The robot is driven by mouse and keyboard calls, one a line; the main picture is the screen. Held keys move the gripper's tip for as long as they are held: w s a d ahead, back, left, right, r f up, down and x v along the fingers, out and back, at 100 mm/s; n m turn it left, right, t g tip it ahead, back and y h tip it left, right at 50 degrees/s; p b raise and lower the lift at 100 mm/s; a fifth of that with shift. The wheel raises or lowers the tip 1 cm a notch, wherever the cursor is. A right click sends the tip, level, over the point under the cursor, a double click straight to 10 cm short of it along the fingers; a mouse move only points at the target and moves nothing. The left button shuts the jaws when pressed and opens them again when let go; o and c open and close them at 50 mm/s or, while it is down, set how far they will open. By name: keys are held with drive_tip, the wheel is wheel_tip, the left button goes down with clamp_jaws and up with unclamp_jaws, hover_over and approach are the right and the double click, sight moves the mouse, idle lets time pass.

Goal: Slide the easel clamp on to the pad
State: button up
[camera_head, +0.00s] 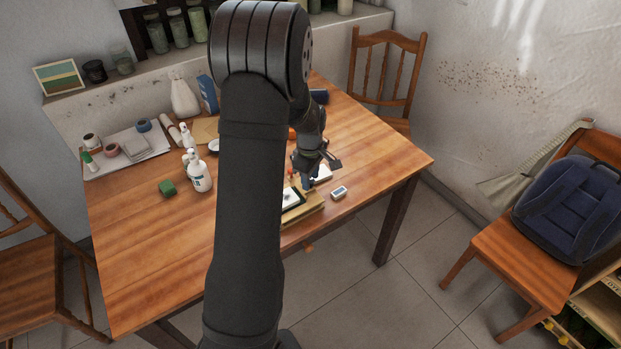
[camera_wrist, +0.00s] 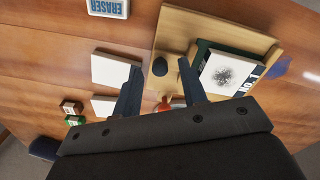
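The small wooden easel (camera_head: 308,211) lies near the table's front edge, partly hidden by my arm in the head view; its wood also shows in the wrist view (camera_wrist: 176,28). The pad (camera_wrist: 231,73), white with a grey speckled mark and a dark border, rests on it, and part of it shows in the head view (camera_head: 290,199). A dark rounded knob (camera_wrist: 160,67), perhaps the easel clamp, is on the easel's wood beside the pad. My gripper (camera_wrist: 160,64) is open, its fingers apart on either side of the knob in the picture. Contact cannot be told.
An eraser (camera_head: 339,192) lies just right of the easel. White blocks (camera_wrist: 116,70) lie beside the left finger in the wrist view. The table's front left is clear.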

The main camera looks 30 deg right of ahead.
drive_tip(key=shift+f, duration=0.4)
drive_tip(key=shift+c, duration=0.5)
clamp_jaws()
drive_tip(key=shift+a, duration=0.95)
drive_tip(key=shift+o, duration=0.5)
unclamp_jaws()
wheel_tip(320, 180, up, 17)
drive_tip(key=shift+a+r, duration=0.15)
drive_tip(key=shift+r, duration=0.05)
